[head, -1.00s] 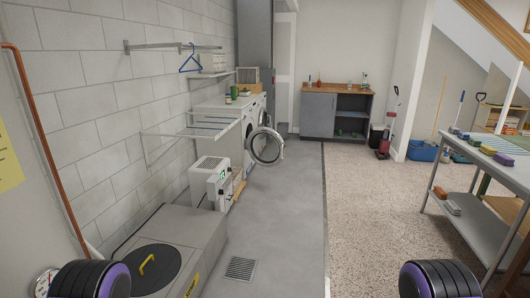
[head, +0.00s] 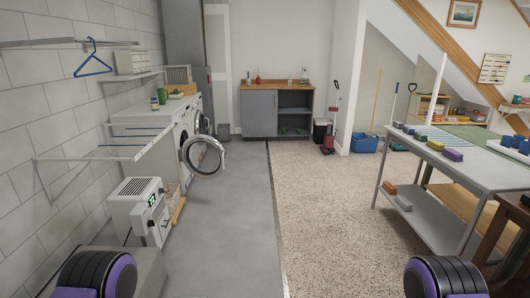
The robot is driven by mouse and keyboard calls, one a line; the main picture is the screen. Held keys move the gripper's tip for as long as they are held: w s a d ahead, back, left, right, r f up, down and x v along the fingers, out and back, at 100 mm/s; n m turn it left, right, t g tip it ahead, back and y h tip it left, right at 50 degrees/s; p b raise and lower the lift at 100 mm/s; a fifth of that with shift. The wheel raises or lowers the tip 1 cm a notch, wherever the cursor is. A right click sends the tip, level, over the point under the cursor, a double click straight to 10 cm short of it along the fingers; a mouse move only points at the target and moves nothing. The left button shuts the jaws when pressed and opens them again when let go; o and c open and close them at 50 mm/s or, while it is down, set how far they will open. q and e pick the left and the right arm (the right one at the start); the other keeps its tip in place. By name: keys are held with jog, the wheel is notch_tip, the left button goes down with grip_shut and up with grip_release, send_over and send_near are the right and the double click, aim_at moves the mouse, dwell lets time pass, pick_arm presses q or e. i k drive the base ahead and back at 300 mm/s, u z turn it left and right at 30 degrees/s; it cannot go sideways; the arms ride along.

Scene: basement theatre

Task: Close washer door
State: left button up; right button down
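A white front-loading washer (head: 165,127) stands along the left wall, some way ahead. Its round door (head: 203,155), a silver ring with a glass middle, stands open and sticks out over the grey floor strip. Both grippers are out of view. Only rounded black and purple parts of my own arms show at the bottom left and bottom right.
The grey floor strip (head: 222,225) is clear. A metal table (head: 440,160) stands right. A grey cabinet (head: 262,113) stands at the back.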

aim_at(184, 153)
jog(key=z, duration=0.2)
jog(key=i, duration=2.5)
jog(key=u, duration=1.05)
jog(key=i, duration=1.7)
jog(key=u, duration=0.9)
